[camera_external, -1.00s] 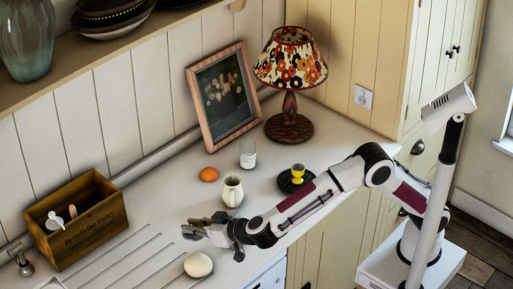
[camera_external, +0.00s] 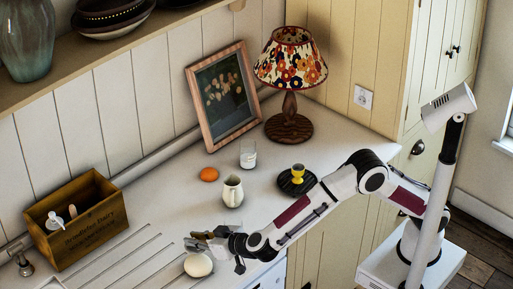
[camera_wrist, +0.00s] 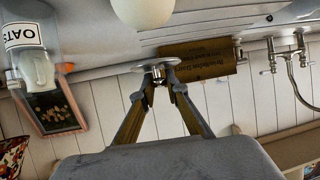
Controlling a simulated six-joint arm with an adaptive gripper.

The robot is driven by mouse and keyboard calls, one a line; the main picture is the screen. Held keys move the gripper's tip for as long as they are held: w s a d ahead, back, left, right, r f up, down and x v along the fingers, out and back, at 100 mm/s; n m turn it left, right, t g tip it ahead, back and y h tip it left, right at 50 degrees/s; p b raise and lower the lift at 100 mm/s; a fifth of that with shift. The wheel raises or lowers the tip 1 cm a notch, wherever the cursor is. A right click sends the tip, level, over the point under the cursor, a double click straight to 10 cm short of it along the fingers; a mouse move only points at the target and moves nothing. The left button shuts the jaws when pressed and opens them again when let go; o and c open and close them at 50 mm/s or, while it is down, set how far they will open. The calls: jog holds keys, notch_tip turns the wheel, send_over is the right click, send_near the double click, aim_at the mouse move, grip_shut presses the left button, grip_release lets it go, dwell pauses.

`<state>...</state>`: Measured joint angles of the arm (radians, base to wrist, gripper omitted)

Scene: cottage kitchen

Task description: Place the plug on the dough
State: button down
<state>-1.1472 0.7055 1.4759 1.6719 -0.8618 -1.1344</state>
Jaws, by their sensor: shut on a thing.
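The dough (camera_external: 198,265) is a smooth, pale round lump on the white counter near the front edge. Part of it also shows at the top of the wrist view (camera_wrist: 142,10). My gripper (camera_external: 196,241) is just above the dough in the external view, with its fingers pointing left. In the wrist view, my gripper (camera_wrist: 160,88) is shut on the plug (camera_wrist: 158,66), a small metallic piece with a flat, wide disc and a narrow stem between the fingertips. The plug appears apart from the dough. In the external view the plug is too small to make out clearly.
A wooden crate (camera_external: 78,231) stands at the left, near a tap (camera_external: 20,262) and drainer grooves.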

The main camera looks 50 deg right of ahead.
aim_at(197, 257)
jog(key=shift+f, duration=0.5)
jog(key=shift+f, duration=1.85)
jog(key=shift+f, duration=0.15)
jog(key=c, duration=2)
grip_release()
jog(key=shift+r, duration=0.2)
jog(key=shift+v, duration=6)
